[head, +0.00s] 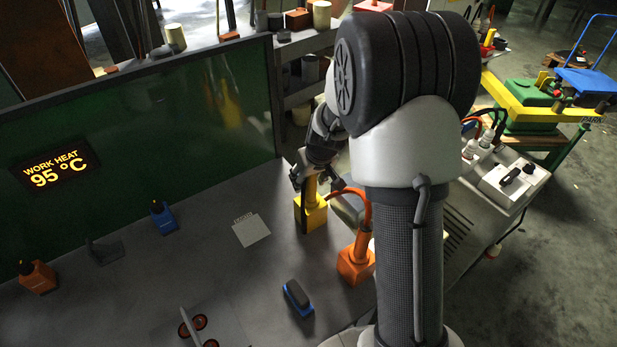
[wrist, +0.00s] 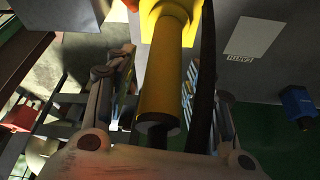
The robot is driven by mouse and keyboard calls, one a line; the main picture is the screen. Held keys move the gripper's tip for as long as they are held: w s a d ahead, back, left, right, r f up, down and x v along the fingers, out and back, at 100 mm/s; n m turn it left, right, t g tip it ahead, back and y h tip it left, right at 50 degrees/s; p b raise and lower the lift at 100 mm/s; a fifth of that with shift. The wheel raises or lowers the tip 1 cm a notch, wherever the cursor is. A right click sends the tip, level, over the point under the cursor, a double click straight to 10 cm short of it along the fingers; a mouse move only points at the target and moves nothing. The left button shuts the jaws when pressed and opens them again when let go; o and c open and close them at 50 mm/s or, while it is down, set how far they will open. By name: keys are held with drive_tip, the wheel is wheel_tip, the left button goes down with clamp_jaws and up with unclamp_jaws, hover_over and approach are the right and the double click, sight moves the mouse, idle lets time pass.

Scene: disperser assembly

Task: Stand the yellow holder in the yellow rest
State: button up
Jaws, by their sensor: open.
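The yellow holder (head: 311,190) stands upright at the yellow rest (head: 313,217), its lower end down at the rest's block. How deep it sits cannot be told. In the wrist view the holder (wrist: 164,85) is a yellow cylinder with a dark end nearest the camera, and the rest (wrist: 160,25) is behind it. A dark upright strip (wrist: 205,75) runs beside it. My gripper (head: 318,178) is at the upper end of the holder. In the wrist view my gripper (wrist: 163,70) is open, with one finger on each side of the holder.
An orange rest (head: 354,262) with an orange curved hose stands close to the right. A blue-and-black object (head: 298,296) lies in front. A label sheet (head: 251,229), a blue block (head: 163,217) and an orange block (head: 38,277) are to the left. A green panel (head: 180,120) stands behind.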

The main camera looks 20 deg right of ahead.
drive_tip(key=shift+r, duration=0.1)
drive_tip(key=v, duration=1.2)
